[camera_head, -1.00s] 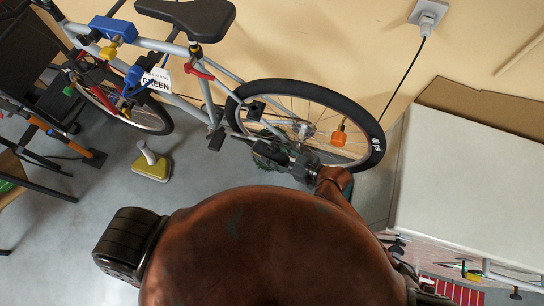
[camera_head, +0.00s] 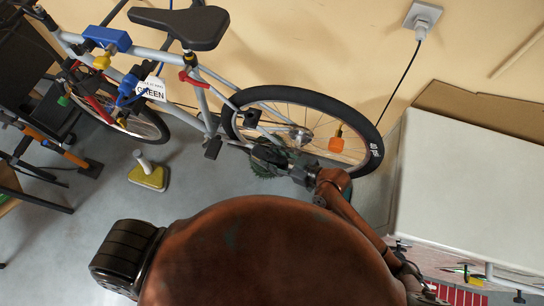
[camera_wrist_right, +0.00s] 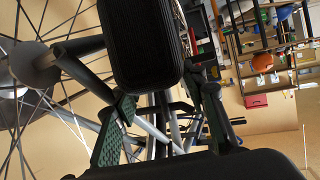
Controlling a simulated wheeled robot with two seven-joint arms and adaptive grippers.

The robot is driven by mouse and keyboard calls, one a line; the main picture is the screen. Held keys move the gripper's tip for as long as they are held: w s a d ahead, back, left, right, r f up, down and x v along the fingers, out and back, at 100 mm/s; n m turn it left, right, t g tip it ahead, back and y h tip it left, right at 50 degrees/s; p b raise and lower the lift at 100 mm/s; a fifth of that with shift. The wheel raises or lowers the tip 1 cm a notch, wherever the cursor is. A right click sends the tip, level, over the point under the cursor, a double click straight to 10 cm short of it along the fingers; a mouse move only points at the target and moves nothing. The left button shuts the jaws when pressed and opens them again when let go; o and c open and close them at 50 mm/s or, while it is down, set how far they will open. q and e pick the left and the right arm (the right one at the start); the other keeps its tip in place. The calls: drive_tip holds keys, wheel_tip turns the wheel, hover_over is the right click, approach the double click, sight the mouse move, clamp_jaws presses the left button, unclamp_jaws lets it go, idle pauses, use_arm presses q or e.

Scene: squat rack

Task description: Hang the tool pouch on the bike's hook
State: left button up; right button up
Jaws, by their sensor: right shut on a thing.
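The silver bike (camera_head: 205,105) leans along the wall, with a white tag (camera_head: 149,89) reading GREEN on its frame. My right gripper (camera_head: 258,152) is at the near side of the bike's rear wheel, just left of and below the hub. In the right wrist view the fingers (camera_wrist_right: 160,115) are below a black ribbed block (camera_wrist_right: 145,45), with spokes at left. I cannot make out the hook for certain. My left gripper is out of view.
An orange piece (camera_head: 336,145) hangs at the rear wheel. A blue block (camera_head: 107,38) sits on the top tube. A yellow-based stand (camera_head: 148,177) is on the floor. A white-topped cabinet (camera_head: 470,190) stands close at right. Open floor lies left of my body.

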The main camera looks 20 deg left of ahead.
drive_tip(key=o, duration=1.2)
drive_tip(key=shift+c, duration=0.2)
drive_tip(key=shift+d, duration=0.1)
drive_tip(key=v, duration=1.2)
